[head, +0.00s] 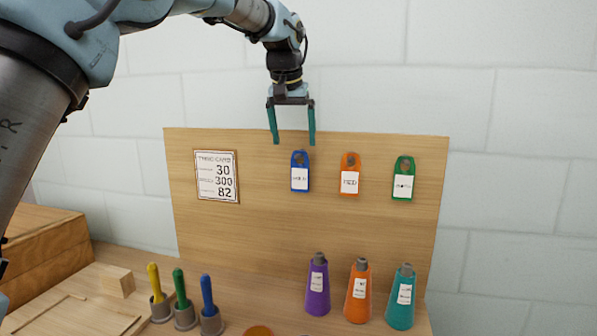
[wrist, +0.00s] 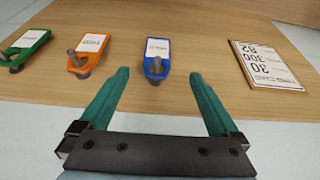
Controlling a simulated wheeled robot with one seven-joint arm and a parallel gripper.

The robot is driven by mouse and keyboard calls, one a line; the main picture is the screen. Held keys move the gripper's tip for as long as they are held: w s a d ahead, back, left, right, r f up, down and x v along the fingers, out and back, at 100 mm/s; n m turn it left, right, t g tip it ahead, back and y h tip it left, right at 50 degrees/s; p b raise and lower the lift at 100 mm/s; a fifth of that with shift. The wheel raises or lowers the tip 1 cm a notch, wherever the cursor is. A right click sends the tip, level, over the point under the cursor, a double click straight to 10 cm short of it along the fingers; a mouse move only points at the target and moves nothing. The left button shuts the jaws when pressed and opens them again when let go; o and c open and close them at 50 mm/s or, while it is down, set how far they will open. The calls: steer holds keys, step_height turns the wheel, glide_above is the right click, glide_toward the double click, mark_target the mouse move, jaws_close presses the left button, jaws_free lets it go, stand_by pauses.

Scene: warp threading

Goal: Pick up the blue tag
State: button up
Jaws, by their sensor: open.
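The blue tag (head: 300,179) hangs on the wooden board, left of the orange and green tags. It has a white label and a hole at its top. In the wrist view the blue tag (wrist: 155,66) hangs on a grey peg, beyond the fingertips and between their lines. My gripper (head: 293,142) is open and empty, with its teal fingers pointing down near the board's top edge, just above the blue tag. The wrist view shows the open fingers (wrist: 160,78) apart, with nothing between them. I cannot tell the exact depth between fingers and tag.
An orange tag (head: 350,182) and a green tag (head: 403,186) hang to the right. A card with numbers (head: 216,176) is on the board (head: 270,235) to the left. Purple (head: 318,290), orange (head: 358,295) and teal (head: 401,303) cones stand below, with several coloured-handled tools at lower left.

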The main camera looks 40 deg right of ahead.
steer(key=p, duration=0.1)
glide_above(300, 170)
steer(key=s+a, duration=0.2)
steer(key=x, duration=0.4)
steer(key=shift+s+a+f, duration=0.15)
steer(key=shift+a+f, duration=0.2)
steer(key=shift+a+p+x, duration=0.15)
steer(key=shift+p+x, duration=0.4)
steer(key=shift+x, duration=0.8)
steer(key=shift+a+p+x, duration=0.1)
steer(key=shift+p+x, duration=0.45)
steer(key=shift+x, duration=0.85)
steer(key=c, duration=1.4)
